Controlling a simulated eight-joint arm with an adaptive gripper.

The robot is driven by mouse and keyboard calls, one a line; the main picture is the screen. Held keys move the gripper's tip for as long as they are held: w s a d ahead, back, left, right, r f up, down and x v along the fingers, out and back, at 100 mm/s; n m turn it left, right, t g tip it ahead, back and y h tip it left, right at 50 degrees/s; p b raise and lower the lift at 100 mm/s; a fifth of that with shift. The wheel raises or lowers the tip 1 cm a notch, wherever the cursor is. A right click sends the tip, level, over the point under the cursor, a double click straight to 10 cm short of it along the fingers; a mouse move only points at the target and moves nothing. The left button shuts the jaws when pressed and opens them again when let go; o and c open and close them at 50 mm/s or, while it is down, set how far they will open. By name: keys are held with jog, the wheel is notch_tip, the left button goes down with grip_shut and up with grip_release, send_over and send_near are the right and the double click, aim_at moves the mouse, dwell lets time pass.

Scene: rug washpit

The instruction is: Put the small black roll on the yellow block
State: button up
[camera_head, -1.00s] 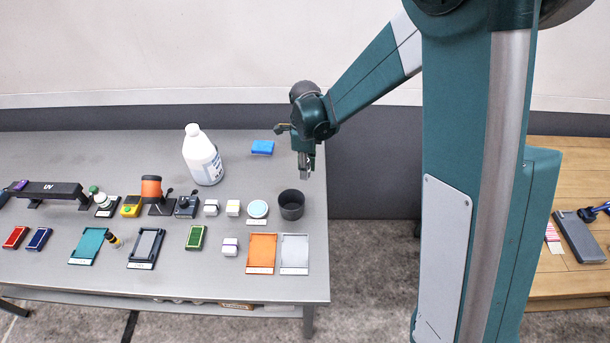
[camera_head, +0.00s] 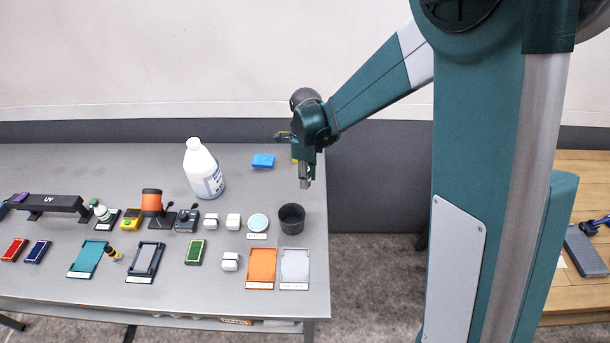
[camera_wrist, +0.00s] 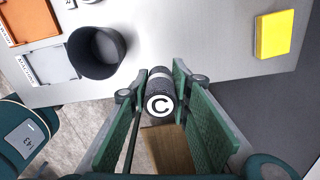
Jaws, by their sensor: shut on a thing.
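The small black roll (camera_wrist: 160,92) is held between the two fingers of my gripper (camera_wrist: 161,98) in the wrist view. Its white end, marked with a C, faces the camera. In the head view my gripper (camera_head: 305,184) is above the table's right edge, behind the black cup; the roll is not clear there. The yellow block (camera_wrist: 272,33) lies flat near the table edge at the upper right of the wrist view, apart from my gripper. In the head view only a sliver of yellow shows behind my gripper.
An open black cup (camera_head: 291,218) stands close to my gripper, near the table's right edge. A blue block (camera_head: 263,161) and a white jug (camera_head: 203,170) are at the back. Orange (camera_head: 261,268) and grey trays lie in front. Past the right edge is a gap.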

jog(key=w+a+r, duration=0.1)
jog(key=w, duration=1.1)
jog(key=w+a+r+p, duration=0.1)
jog(key=w+r, duration=0.1)
jog(key=w, duration=1)
jog(key=shift+f, duration=3.1)
jog(key=shift+f, duration=1.85)
jog(key=shift+f, duration=0.2)
jog(key=o, duration=0.9)
jog(key=shift+r, duration=0.2)
